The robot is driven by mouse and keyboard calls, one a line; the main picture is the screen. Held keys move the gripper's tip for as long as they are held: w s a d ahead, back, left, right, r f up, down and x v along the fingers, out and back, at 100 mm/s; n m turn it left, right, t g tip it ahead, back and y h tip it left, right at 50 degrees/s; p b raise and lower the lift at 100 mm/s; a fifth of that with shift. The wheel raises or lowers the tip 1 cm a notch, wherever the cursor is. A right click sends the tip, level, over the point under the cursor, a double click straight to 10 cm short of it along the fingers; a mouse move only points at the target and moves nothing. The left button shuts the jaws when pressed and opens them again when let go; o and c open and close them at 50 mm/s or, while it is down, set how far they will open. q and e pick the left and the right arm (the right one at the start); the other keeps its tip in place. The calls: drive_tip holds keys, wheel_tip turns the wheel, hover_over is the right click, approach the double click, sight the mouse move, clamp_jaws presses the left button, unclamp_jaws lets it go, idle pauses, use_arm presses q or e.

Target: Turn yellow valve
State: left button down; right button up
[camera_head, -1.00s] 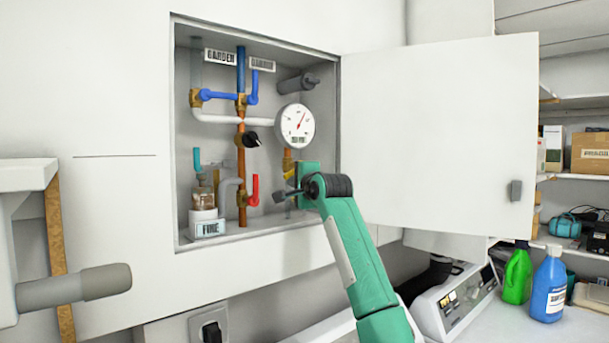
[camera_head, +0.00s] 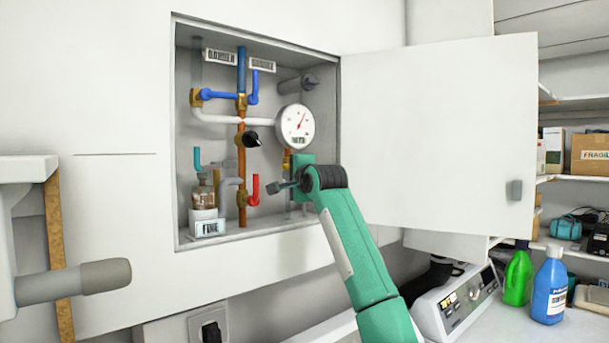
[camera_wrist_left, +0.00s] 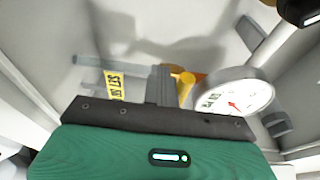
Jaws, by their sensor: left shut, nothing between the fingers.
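The yellow valve handle (camera_wrist_left: 184,80) shows in the left wrist view, right beside my shut fingers, below the gauge's level in the cabinet. In the head view my arm and gripper body hide nearly all of it. My left gripper (camera_head: 272,187) is inside the open wall cabinet, its fingers shut and empty and pointing left toward the red valve handle (camera_head: 254,190). It also shows in the left wrist view (camera_wrist_left: 160,84). I cannot tell whether the fingers touch the yellow handle. The white round gauge (camera_head: 297,125) sits just above the gripper. My right gripper is not in view.
The open cabinet door (camera_head: 440,135) stands to the right of my arm. Bottles (camera_head: 550,285) stand far right.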

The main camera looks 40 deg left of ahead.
use_arm(q)
drive_tip(key=shift+s+r, duration=0.1)
drive_tip(key=shift+r, duration=0.15)
drive_tip(key=shift+s+r, duration=0.15)
drive_tip(key=shift+r, duration=0.6)
drive_tip(key=shift+d, duration=0.1)
drive_tip(key=shift+d+f+b, duration=0.25)
drive_tip(key=shift+f+b, duration=0.35)
drive_tip(key=shift+b, duration=0.05)
drive_tip(key=d+f+b, duration=0.1)
drive_tip(key=d+b, duration=0.2)
drive_tip(key=d, duration=0.6)
drive_tip(key=shift+s+d+b, duration=0.15)
drive_tip(key=shift+s+b, duration=0.2)
drive_tip(key=shift+s, duration=0.1)
